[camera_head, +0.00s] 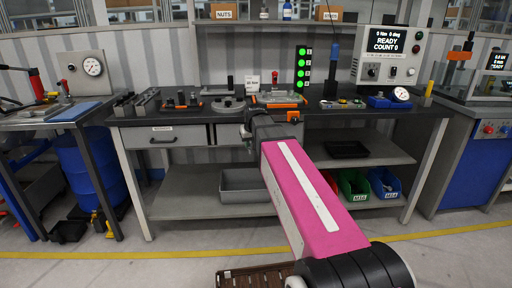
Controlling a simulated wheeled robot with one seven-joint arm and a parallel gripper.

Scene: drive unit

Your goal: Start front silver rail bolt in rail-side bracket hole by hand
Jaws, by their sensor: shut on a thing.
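My pink arm reaches up from the lower right to the front edge of the middle workbench. My gripper (249,132) is at the dark far end of the arm, close to the bench edge. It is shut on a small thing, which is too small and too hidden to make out. An orange and grey fixture (279,98) sits on the bench just beyond the arm's end. The silver rail bolt, the rail-side bracket and its hole cannot be told apart at this size.
Bins (354,185) stand on the lower shelf. Several green lights (301,75) glow behind the bench.

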